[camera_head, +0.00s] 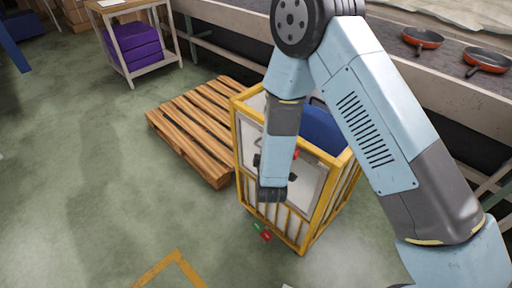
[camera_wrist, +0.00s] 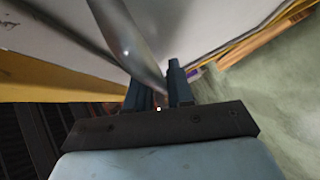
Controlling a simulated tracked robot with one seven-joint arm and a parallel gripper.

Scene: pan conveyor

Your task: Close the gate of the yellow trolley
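The yellow trolley (camera_head: 318,222) stands at centre in the head view, with yellow bars and a blue thing (camera_head: 322,130) inside. A pale panel in a yellow frame (camera_head: 308,186) faces me, partly hidden by my arm; I cannot tell whether this gate stands fully shut. The bar runs in front of a white panel (camera_wrist: 60,38) with a yellow edge.
A wooden pallet (camera_head: 196,128) lies left of the trolley, close to it. The conveyor (camera_head: 460,88) with orange pans (camera_head: 422,38) runs behind.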

